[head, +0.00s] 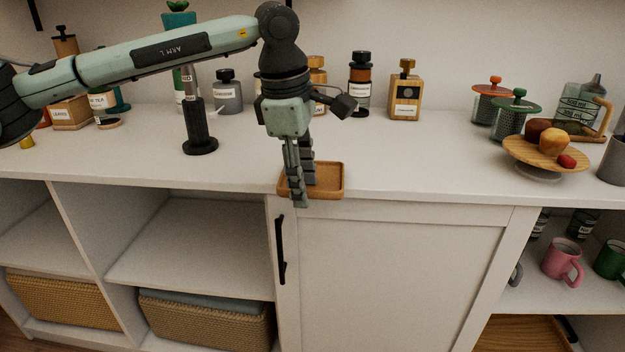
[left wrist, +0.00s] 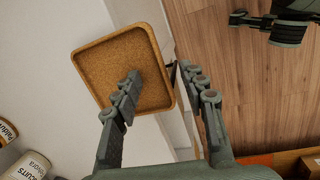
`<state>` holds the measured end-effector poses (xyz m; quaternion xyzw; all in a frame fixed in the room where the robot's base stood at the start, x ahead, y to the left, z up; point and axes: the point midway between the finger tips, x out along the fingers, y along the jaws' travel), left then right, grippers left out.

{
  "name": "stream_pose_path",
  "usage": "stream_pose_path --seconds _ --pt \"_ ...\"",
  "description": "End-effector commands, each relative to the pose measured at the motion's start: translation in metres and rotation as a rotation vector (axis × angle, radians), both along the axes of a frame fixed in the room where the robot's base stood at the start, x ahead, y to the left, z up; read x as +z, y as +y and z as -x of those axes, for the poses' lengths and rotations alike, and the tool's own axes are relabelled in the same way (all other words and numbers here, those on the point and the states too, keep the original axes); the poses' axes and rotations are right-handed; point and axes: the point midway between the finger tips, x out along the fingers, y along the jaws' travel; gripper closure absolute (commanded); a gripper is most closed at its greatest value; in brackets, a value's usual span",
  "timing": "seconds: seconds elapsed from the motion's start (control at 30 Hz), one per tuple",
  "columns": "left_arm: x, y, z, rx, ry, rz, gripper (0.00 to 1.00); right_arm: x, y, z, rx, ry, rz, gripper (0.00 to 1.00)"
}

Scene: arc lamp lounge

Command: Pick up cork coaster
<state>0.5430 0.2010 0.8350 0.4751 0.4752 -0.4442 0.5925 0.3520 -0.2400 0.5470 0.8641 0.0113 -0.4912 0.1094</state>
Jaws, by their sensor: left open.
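The cork coaster (head: 326,187) is a square, tan piece with a raised wooden rim. It lies flat at the front edge of the white cabinet top. It also shows in the left wrist view (left wrist: 103,62), its speckled cork face turned to the camera. My left gripper (head: 301,200) is open and points down at the coaster's left part in the head view, hiding some of it. In the left wrist view (left wrist: 160,76) one finger overlaps the coaster's face and the other is past its rim. I cannot tell whether either finger touches it.
Labelled bottles (head: 405,92) and a black post on a round base (head: 200,143) stand behind and left. A fruit stand (head: 520,155) is at right. The top right of the coaster is clear. Dark parts (left wrist: 285,28), probably my right gripper, show over the wood floor.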

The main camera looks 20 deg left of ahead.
Motion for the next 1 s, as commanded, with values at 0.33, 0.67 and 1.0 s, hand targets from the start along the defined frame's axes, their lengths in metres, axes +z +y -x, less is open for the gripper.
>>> stream_pose_path --seconds 0.33,0.67,1.0 --pt "0.0 0.0 0.0002 0.0 0.001 0.0 0.79 -0.0003 0.0003 0.0002 0.001 0.0 0.0 1.0" --pt "0.0 0.0 0.0002 0.0 0.001 0.0 1.0 -0.0004 0.0003 0.0003 0.001 0.001 0.0 1.0" --pt "0.0028 -0.0002 -0.0001 0.0 0.0 0.001 1.0 -0.0003 0.0001 0.0004 0.001 0.002 0.0 1.0"
